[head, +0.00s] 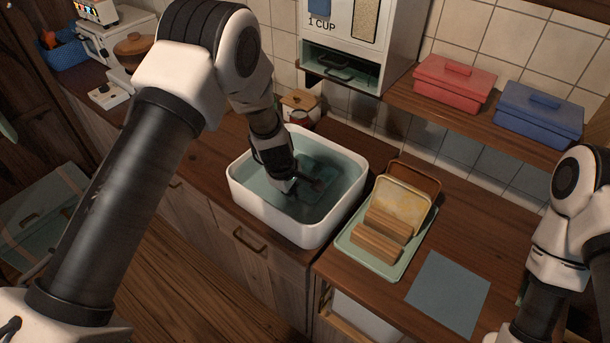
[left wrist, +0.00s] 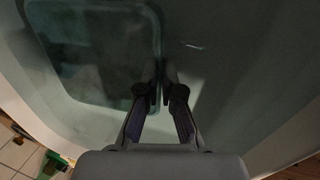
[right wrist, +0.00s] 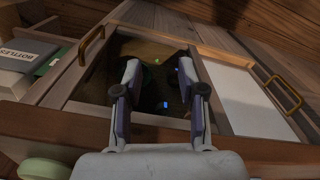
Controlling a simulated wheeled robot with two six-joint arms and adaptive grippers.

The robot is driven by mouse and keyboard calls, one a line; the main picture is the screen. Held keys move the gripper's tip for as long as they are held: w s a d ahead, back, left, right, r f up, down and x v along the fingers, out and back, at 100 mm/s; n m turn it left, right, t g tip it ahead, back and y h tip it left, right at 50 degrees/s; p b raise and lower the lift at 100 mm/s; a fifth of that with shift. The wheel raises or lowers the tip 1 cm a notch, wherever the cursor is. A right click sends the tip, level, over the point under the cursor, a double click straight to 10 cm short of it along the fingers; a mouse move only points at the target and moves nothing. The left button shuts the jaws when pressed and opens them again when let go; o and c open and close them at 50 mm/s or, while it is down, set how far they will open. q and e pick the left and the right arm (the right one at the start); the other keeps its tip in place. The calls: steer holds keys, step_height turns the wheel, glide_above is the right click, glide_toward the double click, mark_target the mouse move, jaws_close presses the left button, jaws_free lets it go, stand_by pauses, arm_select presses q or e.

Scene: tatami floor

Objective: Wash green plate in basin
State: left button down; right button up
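The white basin (head: 240,197) stands on the wooden counter with water in it. The green plate (head: 318,166) lies under the water and looks dark teal; in the left wrist view it is a rounded-square plate (left wrist: 95,45) at the upper left. My left gripper (head: 287,187) reaches down into the basin. In the left wrist view its fingers (left wrist: 163,78) are close together at the plate's right edge and seem shut on its rim; the contact is dim. My right gripper (right wrist: 159,68) is open and empty, above an open drawer.
Right of the basin, a pale green tray rack (head: 345,243) holds upright cream and brown plates. A blue-grey cloth (head: 448,292) lies on the counter. Red (head: 453,84) and blue (head: 539,112) boxes sit on the shelf.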

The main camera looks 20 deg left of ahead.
arm_select(q)
steer(key=shift+a+r, duration=0.1)
steer(key=shift+a, duration=0.05)
step_height(320, 180, up, 3)
steer(key=p, duration=0.2)
steer(key=shift+w+p, duration=0.1)
steer(key=shift+p, duration=0.3)
steer(key=w+p+v, duration=0.1)
steer(key=p+v, duration=0.6)
steer(key=v, duration=0.1)
steer(key=shift+w+d+r+p, duration=0.3)
steer(key=shift+w+d+p, duration=0.05)
stand_by(0.3)
steer(key=p+v, duration=0.2)
steer(key=w+p+v, duration=0.1)
steer(key=v, duration=0.1)
steer(key=shift+s+d+p, duration=0.1)
steer(key=shift+p, duration=0.25)
